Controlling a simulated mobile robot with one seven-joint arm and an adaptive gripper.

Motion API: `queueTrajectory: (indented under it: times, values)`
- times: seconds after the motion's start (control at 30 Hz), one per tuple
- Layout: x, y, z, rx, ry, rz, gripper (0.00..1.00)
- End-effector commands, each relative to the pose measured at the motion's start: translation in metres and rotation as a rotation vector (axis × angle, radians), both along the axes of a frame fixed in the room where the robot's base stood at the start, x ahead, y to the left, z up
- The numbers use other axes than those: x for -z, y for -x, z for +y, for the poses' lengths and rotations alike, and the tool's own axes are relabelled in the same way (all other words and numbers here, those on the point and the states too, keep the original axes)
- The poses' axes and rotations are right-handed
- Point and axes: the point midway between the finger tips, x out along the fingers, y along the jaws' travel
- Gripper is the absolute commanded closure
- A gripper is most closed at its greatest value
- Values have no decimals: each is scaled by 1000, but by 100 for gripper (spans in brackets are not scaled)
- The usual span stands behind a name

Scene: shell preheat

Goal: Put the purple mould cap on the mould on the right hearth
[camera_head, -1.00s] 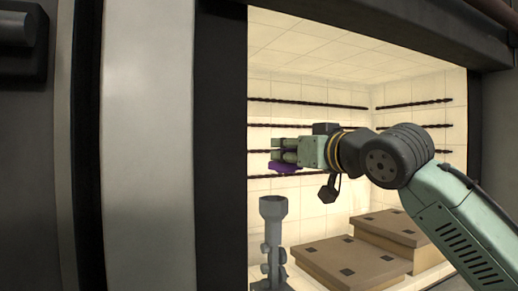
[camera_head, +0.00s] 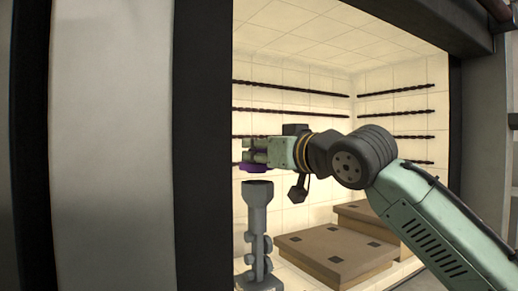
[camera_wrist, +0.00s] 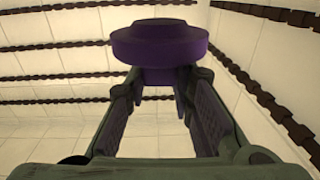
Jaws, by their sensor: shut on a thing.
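The purple mould cap (camera_head: 252,167) is held at the tips of my gripper (camera_head: 254,153), inside the lit chamber. In the wrist view the cap (camera_wrist: 160,46) is a round purple disc with a smaller top and prongs below, between the two fingers (camera_wrist: 160,95). A grey mould (camera_head: 257,190) with a wide cup-shaped top stands upright in the chamber, just below the cap in the head view. A gap shows between cap and mould; their difference in depth is hard to judge. The left side of the mould's lower part is near the door frame.
Brown stepped blocks (camera_head: 335,257) lie on the chamber floor to the right of the mould. Dark twisted rods (camera_head: 290,111) run along the pale tiled walls. A dark door post (camera_head: 210,150) bounds the opening on the left.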

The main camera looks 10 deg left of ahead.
Motion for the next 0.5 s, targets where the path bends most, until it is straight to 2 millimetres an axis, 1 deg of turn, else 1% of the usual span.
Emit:
queueTrajectory:
  times: [0.03,0.13,0.5]
  values:
    - [9,0,0,1,1,0,100]
    - [13,0,0,1,1,-1,100]
    - [13,0,0,0,-1,1,100]
